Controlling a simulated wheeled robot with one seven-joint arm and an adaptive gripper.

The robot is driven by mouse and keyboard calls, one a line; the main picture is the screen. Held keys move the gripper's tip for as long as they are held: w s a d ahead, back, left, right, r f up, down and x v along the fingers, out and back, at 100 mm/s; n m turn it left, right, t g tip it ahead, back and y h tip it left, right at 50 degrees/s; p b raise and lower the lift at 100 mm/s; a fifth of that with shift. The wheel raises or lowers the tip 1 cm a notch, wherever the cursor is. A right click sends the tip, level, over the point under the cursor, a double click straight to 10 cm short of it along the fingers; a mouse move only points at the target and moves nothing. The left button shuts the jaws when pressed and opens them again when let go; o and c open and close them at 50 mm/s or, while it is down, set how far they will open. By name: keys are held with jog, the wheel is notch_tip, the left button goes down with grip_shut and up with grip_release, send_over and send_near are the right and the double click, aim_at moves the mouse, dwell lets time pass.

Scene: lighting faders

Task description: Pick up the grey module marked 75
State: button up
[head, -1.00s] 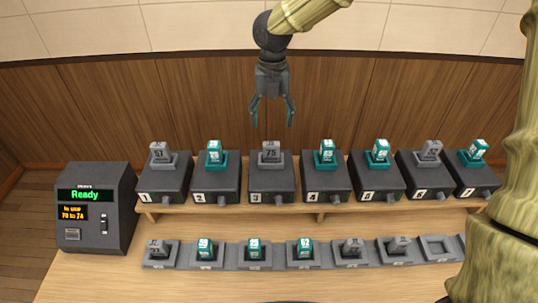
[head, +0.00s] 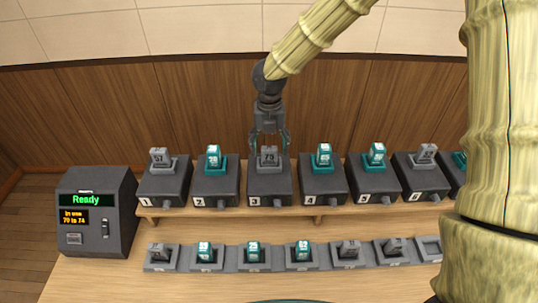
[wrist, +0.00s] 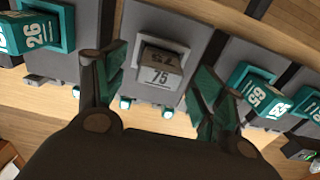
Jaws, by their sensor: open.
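The grey module marked 75 (head: 269,156) stands upright in the grey socket on top of the dark box numbered 3 (head: 270,185). In the wrist view the module (wrist: 160,70) shows its 75 label and lies between my finger lines, a little beyond the fingertips. My gripper (head: 269,143) is open, pointing down just above the module, with one finger to each side. In the wrist view my gripper (wrist: 165,80) has teal-lined fingers spread wide and nothing held. Whether the fingertips reach down beside the module is hard to tell.
Teal modules stand close on both sides, on box 2 (head: 213,157) and box 4 (head: 323,155). A lower row of holders with grey and teal modules (head: 252,251) runs in front. A control box (head: 90,212) reading Ready stands at left. A wooden wall is behind.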

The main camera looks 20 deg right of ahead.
jog(key=shift+f, duration=1.15)
jog(key=c, duration=1.1)
jog(key=shift+r, duration=0.15)
jog(key=shift+c, duration=0.2)
